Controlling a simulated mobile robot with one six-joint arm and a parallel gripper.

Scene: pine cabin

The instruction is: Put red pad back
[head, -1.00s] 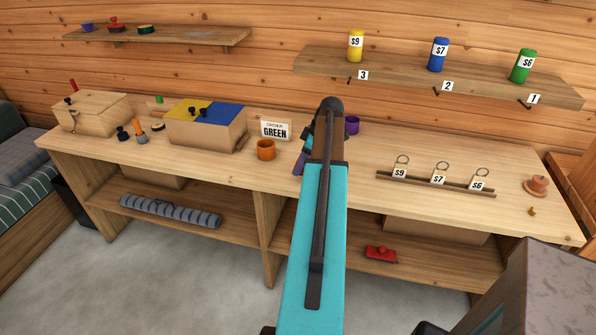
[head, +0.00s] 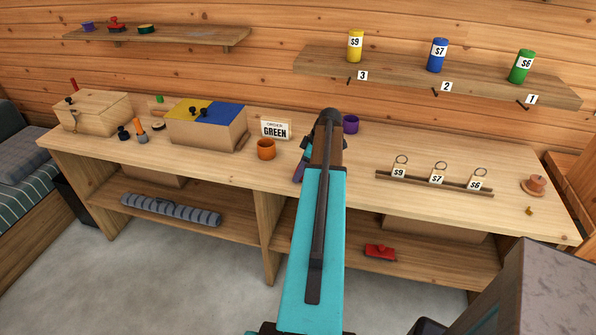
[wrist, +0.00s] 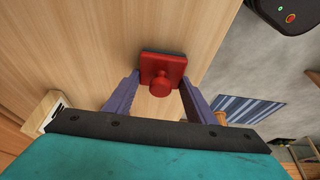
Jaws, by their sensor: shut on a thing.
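In the wrist view a square red pad (wrist: 160,72) with a round red knob and a dark underside sits between the purple fingers of my gripper (wrist: 160,84). The fingers are shut on its sides, over pale wood; I cannot tell whether it touches the wood. In the head view my gripper (head: 301,168) is mostly hidden behind my arm, above the bench near the orange cup, and the held pad is hidden. A red-topped item (head: 116,25) is on the upper left shelf between a purple and a green one.
A red item (head: 380,251) lies on the lower shelf. Bench right of my arm is fairly clear.

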